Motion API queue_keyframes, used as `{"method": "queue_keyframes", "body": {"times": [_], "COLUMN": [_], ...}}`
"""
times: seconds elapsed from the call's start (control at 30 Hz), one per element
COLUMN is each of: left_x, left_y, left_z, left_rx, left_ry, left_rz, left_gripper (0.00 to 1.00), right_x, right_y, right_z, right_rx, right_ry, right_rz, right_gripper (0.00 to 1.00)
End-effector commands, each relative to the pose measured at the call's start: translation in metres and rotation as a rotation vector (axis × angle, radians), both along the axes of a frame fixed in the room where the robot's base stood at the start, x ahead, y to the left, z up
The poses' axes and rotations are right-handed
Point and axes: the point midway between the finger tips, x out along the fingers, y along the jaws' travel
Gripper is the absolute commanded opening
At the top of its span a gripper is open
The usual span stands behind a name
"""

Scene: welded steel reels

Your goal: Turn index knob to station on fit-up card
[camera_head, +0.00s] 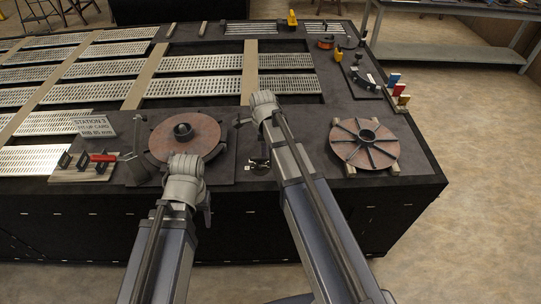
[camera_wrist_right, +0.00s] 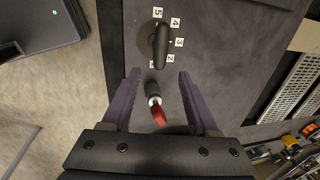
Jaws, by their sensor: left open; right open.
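The index knob (camera_wrist_right: 161,46), a black bar-shaped grip on a round dark dial, shows in the right wrist view. White number labels, among them 5, 4, 3 and 2, curve around its right side. I cannot tell which label it points at. In the head view the dark knob (camera_head: 259,161) stands between the two reels. The fit-up card (camera_head: 92,126) stands at the left and reads station 3. My right gripper (camera_wrist_right: 158,75) is open, its purple fingers apart and just short of the knob. My left gripper (camera_head: 207,207) is open near the bench's front edge.
A red-tipped handle (camera_wrist_right: 157,110) shows between the right fingers. A brown reel disc (camera_head: 205,133) lies left of the knob and a spoked reel (camera_head: 350,144) lies right. A red-handled clamp (camera_head: 102,158) sits at the left. Slatted panels (camera_head: 196,86) cover the back.

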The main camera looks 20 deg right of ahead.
Motion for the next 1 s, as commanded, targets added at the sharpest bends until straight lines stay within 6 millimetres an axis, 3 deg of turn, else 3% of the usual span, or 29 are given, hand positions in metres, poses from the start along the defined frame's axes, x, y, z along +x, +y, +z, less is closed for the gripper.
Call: {"method": "queue_keyframes", "body": {"times": [0.37,0.8,1.0], "left_x": [0.000,0.000,0.000], "left_y": [0.000,0.000,0.000], "left_z": [-0.011,-0.064,-0.077], "left_rx": [0.000,0.001,0.000], "left_ry": [0.000,0.000,0.000], "left_rz": [-0.001,-0.001,0.000], "left_gripper": [0.57,0.57,0.57], "right_x": [0.002,0.012,0.015], "right_y": [-0.001,-0.003,-0.004], "right_z": [-0.011,-0.064,-0.077], "right_rx": [0.001,0.001,0.001], "right_ry": [0.000,0.000,0.000], "right_rz": [-0.006,-0.004,-0.004], "right_gripper": [0.60,0.60,0.60]}}
